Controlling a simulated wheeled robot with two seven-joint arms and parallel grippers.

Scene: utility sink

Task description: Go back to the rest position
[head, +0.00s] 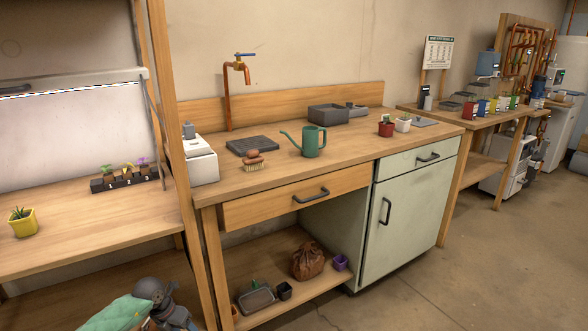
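Neither of my grippers can be made out in the head view. A dark grey rounded shape with a green piece beside it shows at the bottom left edge. It may be part of my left arm, but I cannot tell for certain. No fingertips show there. My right arm is out of the picture. On the main wooden bench (355,155) stand a green watering can (313,142), a brown-topped brush (253,161), a dark ribbed tray (252,145) and a grey basin (328,113).
A copper tap (228,90) rises behind. A wooden post (172,120) separates the left shelf, with its yellow pot (22,223). The floor (460,275) at right is clear.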

